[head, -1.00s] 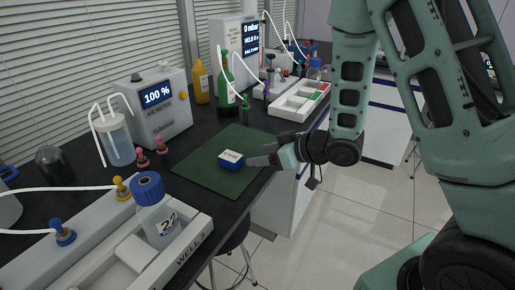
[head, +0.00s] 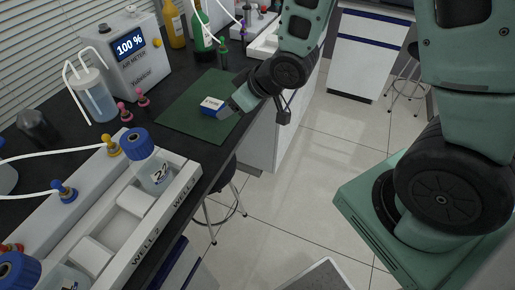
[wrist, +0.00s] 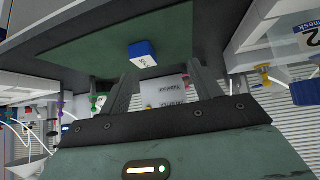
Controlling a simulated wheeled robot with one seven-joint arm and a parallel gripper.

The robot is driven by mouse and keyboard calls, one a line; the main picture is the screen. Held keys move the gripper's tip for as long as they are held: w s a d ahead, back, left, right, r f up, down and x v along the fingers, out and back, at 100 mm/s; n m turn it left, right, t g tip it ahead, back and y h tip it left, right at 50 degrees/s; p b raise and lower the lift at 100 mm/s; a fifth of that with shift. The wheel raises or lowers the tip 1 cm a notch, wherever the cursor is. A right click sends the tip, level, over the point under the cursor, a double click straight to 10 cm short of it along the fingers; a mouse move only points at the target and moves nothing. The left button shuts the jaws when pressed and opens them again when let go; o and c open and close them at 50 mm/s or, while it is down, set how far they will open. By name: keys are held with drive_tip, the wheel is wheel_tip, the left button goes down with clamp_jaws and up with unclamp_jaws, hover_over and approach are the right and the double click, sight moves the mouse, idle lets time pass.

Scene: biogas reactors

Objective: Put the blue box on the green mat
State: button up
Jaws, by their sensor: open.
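The small blue box (head: 211,107) with a white, lettered top rests on the green mat (head: 180,117) on the black bench, inside the mat's edges. My gripper (head: 229,107) is just right of the box, low over the mat's right edge. In the wrist view, the blue box (wrist: 143,56) lies just beyond the fingertips of my open gripper (wrist: 160,68), with the green mat (wrist: 90,48) around it. Nothing is held between the fingers. I cannot tell whether a fingertip touches the box.
A white rack (head: 165,215) with a blue-capped bottle (head: 147,160) stands at the near bench side. An air meter (head: 134,50), pink-topped pieces (head: 126,111) and a green bottle (head: 203,40) stand behind the mat. A stool (head: 222,185) stands below the bench edge.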

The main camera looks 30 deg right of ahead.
drive_tip(key=s+a+r+g+h, duration=0.1)
drive_tip(key=s+a+r+g, duration=0.2)
drive_tip(key=s, duration=0.8)
drive_tip(key=s+a+r+n+g+h, duration=0.1)
drive_tip(key=s+a+r+g+h, duration=0.1)
drive_tip(key=s, duration=1)
wheel_tip(320, 180, up, 3)
drive_tip(key=a+g, duration=0.1)
drive_tip(key=g, duration=0.1)
drive_tip(key=shift+s+a+r+g+h, duration=0.15)
drive_tip(key=shift+a+r+g+h, duration=0.05)
drive_tip(key=shift+a+g+h, duration=0.15)
drive_tip(key=shift+c, duration=0.3)
